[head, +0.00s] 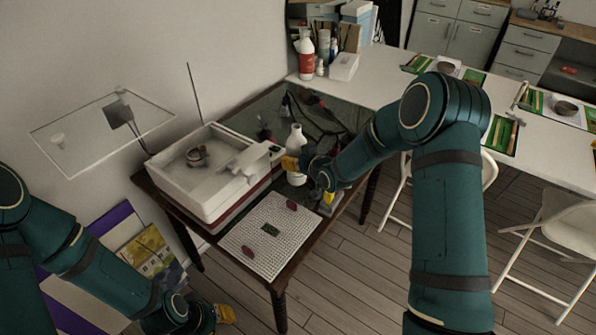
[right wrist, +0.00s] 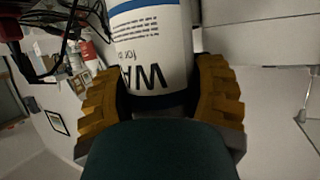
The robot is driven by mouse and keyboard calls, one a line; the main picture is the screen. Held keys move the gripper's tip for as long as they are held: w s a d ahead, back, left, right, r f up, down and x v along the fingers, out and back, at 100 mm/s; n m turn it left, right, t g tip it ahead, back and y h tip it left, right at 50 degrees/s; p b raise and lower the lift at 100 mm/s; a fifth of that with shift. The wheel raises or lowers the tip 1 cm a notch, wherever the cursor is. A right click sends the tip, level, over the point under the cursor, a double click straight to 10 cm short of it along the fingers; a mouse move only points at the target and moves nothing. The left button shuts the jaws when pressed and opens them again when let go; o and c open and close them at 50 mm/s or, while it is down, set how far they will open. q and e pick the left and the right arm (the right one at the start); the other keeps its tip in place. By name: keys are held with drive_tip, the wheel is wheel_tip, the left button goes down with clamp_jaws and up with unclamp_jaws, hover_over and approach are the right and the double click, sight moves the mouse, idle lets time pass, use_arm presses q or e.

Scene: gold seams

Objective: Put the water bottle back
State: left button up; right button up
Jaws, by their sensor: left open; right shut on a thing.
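The white water bottle (head: 295,138) stands out above the dark table beside the white basin in the head view. In the right wrist view the bottle (right wrist: 155,45) fills the space between the yellow fingers, with a blue band and upside-down black lettering. My right gripper (head: 294,164) is shut on it. Whether the bottle's base touches the table is hidden in the head view. My left gripper (head: 222,314) is low at the bottom left, open and empty, away from the table.
The white basin unit (head: 210,190) fills the table's left part. Dark cables (head: 325,120) lie behind the bottle. A red-and-white bottle (head: 306,58) stands at the back. A long white table (head: 400,100) is on the right.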

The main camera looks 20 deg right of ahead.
drive_tip(key=shift+f+b, duration=0.35)
drive_tip(key=shift+f, duration=1.8)
drive_tip(key=shift+r, duration=0.1)
drive_tip(key=shift+f, duration=0.2)
drive_tip(key=o, duration=1.3)
drive_tip(key=shift+o, duration=0.2)
drive_tip(key=shift+r, duration=0.1)
